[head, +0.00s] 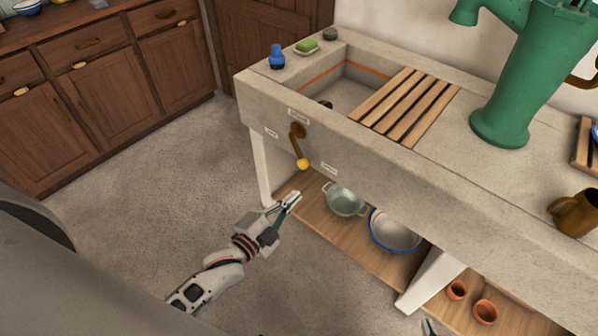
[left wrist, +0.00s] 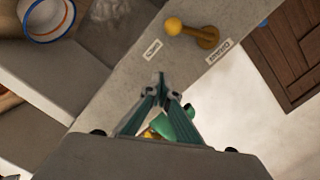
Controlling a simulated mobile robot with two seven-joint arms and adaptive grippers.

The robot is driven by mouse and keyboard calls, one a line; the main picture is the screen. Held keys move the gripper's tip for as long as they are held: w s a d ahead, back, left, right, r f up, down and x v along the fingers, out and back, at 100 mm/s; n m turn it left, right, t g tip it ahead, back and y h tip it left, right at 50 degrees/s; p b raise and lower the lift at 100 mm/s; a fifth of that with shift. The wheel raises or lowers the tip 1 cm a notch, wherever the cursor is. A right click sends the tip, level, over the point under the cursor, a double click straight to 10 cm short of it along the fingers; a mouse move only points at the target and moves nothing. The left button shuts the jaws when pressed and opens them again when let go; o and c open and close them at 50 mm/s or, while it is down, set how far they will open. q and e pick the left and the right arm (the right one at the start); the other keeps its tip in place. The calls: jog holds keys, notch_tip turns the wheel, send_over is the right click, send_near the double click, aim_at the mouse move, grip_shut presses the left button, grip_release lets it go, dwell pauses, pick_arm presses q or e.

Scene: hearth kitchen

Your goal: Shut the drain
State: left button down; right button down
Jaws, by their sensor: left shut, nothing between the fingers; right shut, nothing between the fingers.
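The drain lever (head: 297,142) is a brass-brown arm on the stone sink's front face. Its yellow knob (head: 302,164) hangs down and slightly right, nearer the lower-right label (head: 329,168) than the left one (head: 272,133). The lever also shows in the left wrist view (left wrist: 207,38), its yellow knob (left wrist: 173,27) above the fingers. My left gripper (head: 293,198) is shut and empty, below the knob and apart from it; its fingertips meet in the left wrist view (left wrist: 160,80). My right gripper (head: 428,327) shows only a tip at the bottom edge, shut.
The stone sink's basin (head: 345,90) is beside a wooden slatted rack (head: 405,107). A green pump (head: 515,75) stands further right. On the lower shelf are a pale green pot (head: 345,199), a blue-rimmed bowl (head: 395,232) and terracotta pots (head: 485,312). Open floor lies left.

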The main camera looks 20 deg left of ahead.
pick_arm(q)
jog(key=shift+w+a+m, duration=0.2)
jog(key=shift+w+m, duration=0.3)
jog(key=shift+w, duration=0.1)
pick_arm(e)
jog(key=shift+s+a+f, duration=0.2)
jog(key=shift+a+f, duration=0.1)
jog(key=shift+f, duration=0.2)
pick_arm(q)
jog(key=shift+w, duration=0.1)
pick_arm(e)
jog(key=shift+s+f, duration=0.1)
pick_arm(q)
jog(key=w+f+b, duration=0.2)
jog(key=w, duration=0.9)
jog(key=shift+w+a+f, duration=0.15)
jog(key=shift+a+f, duration=0.05)
pick_arm(e)
jog(key=shift+d+f, duration=0.2)
jog(key=shift+f, duration=0.45)
